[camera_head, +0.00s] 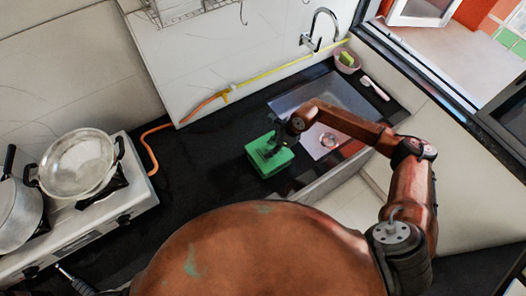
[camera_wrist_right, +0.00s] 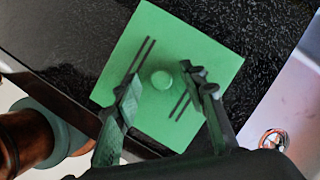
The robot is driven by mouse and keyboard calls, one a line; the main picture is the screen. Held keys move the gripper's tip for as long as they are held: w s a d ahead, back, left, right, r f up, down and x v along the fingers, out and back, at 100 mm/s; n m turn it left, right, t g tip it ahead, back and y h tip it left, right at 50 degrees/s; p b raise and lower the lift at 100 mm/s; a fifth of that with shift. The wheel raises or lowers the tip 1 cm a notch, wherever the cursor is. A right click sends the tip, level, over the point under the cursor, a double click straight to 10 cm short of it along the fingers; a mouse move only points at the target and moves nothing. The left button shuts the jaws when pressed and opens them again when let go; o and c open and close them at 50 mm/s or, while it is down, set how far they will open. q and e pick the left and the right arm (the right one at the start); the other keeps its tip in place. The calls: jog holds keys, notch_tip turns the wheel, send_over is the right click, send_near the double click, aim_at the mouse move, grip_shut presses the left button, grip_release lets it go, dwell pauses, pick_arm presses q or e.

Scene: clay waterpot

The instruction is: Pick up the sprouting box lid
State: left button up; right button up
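The sprouting box, a green square box with its green lid (camera_head: 260,152) on top, stands on the black counter left of the sink. In the right wrist view the lid (camera_wrist_right: 206,58) shows a round knob (camera_wrist_right: 162,80) at its middle and two dark slots. My right gripper (camera_head: 275,146) is over the lid. In the wrist view its two fingers (camera_wrist_right: 168,88) are apart, one on each side of the knob, with a gap on both sides. Whether the fingertips touch the lid cannot be told. My left gripper (camera_head: 82,287) shows only in part at the lower left edge.
The sink (camera_head: 345,97) is right of the box. A pink bowl with a sponge (camera_head: 346,60) and a white brush (camera_head: 376,88) lie behind it. A stove with a pan (camera_head: 76,163) and a pot (camera_head: 18,215) is at the left. The counter between is clear.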

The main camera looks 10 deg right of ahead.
jog(key=shift+c, duration=0.7)
grip_shut()
